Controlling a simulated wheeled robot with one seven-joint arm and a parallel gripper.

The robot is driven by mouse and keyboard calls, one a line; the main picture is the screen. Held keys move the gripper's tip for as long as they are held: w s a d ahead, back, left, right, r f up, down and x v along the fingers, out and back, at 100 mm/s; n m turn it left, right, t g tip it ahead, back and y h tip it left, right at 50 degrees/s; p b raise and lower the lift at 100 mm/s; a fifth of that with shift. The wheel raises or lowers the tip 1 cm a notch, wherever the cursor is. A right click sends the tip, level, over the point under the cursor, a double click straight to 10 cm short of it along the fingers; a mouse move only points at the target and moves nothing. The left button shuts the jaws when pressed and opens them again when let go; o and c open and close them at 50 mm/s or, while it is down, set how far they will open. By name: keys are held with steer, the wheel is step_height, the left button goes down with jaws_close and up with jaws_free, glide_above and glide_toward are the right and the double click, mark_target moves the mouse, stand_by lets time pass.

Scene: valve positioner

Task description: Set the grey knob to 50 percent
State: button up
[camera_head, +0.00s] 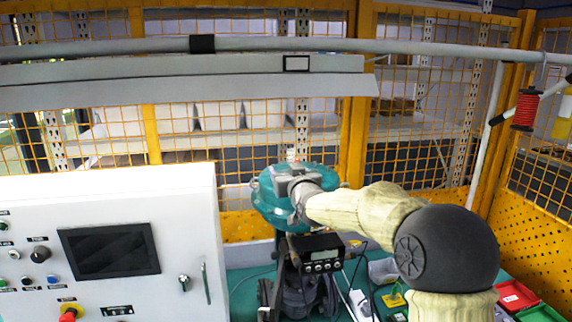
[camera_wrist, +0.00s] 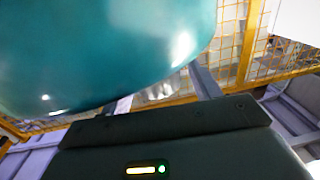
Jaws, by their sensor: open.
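My cream arm reaches in from the right in the head view. Its grey end with my gripper (camera_head: 298,187) is in front of the teal valve actuator (camera_head: 268,203) and overlaps it. My gripper is open and nothing shows in it; its fingertips are hard to make out. The actuator's smooth teal body (camera_wrist: 110,45) fills the upper left of the wrist view, very close. A black box with a small display and round buttons (camera_head: 321,262) sits below the actuator. I cannot make out a grey knob for certain, nor its setting.
A white control cabinet (camera_head: 190,220) stands at the left, with a dark screen (camera_head: 110,250), a black knob (camera_head: 40,254) and a red button (camera_head: 69,314). Yellow mesh fencing (camera_head: 420,130) closes the back. Red trays (camera_head: 517,295) and cables lie on the green bench at the lower right.

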steer(key=shift+x, duration=0.8)
steer(key=c, duration=1)
steer(key=shift+o, duration=0.2)
